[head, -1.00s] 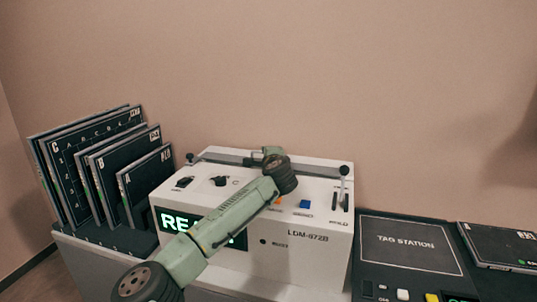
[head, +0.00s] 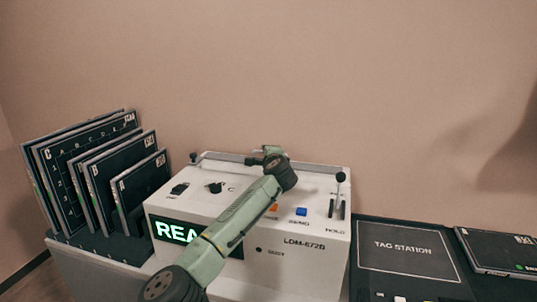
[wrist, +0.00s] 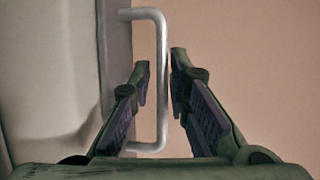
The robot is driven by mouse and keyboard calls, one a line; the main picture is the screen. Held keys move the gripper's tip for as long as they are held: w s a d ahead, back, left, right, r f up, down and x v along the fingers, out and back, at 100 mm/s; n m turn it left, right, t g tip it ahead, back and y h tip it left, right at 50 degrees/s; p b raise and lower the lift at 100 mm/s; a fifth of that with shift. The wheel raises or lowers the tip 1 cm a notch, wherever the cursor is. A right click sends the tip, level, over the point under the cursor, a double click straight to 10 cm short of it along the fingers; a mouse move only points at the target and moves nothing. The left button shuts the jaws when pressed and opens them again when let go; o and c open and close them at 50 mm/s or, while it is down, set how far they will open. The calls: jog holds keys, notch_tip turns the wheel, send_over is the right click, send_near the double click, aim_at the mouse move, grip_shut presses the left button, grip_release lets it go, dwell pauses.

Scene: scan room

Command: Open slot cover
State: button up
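The white LDM-672B machine (head: 290,262) stands in the middle of the head view, its green display partly hidden by my arm. A long grey strip, seemingly the slot cover (head: 222,157), runs along the back of its top. In the wrist view a silver bar handle (wrist: 161,85) is fixed to a grey panel edge (wrist: 116,60). My gripper (wrist: 159,66) is open, with one finger on each side of the handle. A gap shows between handle and left finger; the right finger is very close, and I cannot tell if it touches. My arm hides part of the strip in the head view.
A lever (head: 341,180), black knobs (head: 215,187) and coloured buttons (head: 301,211) stand on the machine's top. A rack of dark plates (head: 105,180) is at left. A black tag station (head: 408,262) with a dark plate (head: 497,250) lies at right. A wall is close behind.

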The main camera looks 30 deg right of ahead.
jog(key=v, duration=1.2)
jog(key=shift+r, duration=0.1)
